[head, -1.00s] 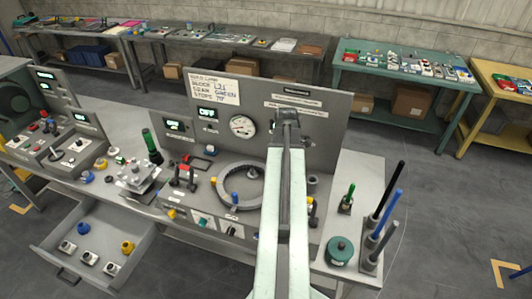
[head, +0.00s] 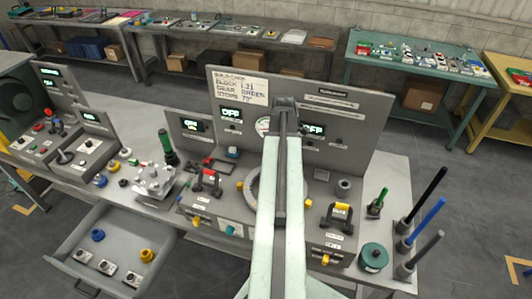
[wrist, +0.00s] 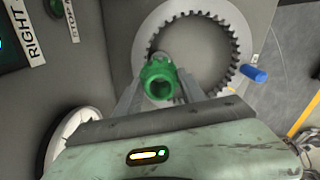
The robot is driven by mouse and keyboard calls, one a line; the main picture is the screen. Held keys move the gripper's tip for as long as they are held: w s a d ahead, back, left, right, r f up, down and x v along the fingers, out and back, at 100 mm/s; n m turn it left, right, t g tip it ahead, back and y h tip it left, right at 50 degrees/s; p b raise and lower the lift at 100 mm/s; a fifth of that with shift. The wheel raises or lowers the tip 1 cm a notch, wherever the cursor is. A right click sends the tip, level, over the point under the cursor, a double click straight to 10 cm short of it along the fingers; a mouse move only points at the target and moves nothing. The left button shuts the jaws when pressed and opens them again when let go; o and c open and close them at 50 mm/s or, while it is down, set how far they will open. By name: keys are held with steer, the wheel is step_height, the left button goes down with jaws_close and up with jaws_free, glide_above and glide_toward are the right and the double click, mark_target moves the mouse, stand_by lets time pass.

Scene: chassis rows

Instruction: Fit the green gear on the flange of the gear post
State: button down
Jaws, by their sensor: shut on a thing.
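In the wrist view my gripper (wrist: 160,85) is shut on the green gear (wrist: 160,68), a small green part with a round hole facing the camera. Behind it is a grey ring with inner teeth (wrist: 222,30), apart from the gear as far as I can tell. In the head view my gripper (head: 285,103) is in front of the upright panel, and the gear is hidden. The ring (head: 252,190) lies on the console, partly behind my arm. A short grey hollow cylinder (head: 344,186) stands right of it; I cannot tell whether this is the gear post.
The upright panel (head: 370,110) rises close behind my gripper. A dark green round container (head: 373,257), a green-topped piece (head: 378,202) and tall rods (head: 428,195) stand at right. An open drawer (head: 75,245) juts out at front left. A blue piece (wrist: 253,73) is beside the ring.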

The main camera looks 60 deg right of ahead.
steer(key=shift+a+f+b, duration=0.1)
steer(key=shift+f+b, duration=1.8)
steer(key=shift+f+b, duration=1)
steer(key=shift+b, duration=0.05)
steer(key=shift+f+b, duration=0.4)
steer(key=c, duration=0.6)
jaws_free()
step_height(320, 180, up, 8)
steer(key=p, duration=0.8)
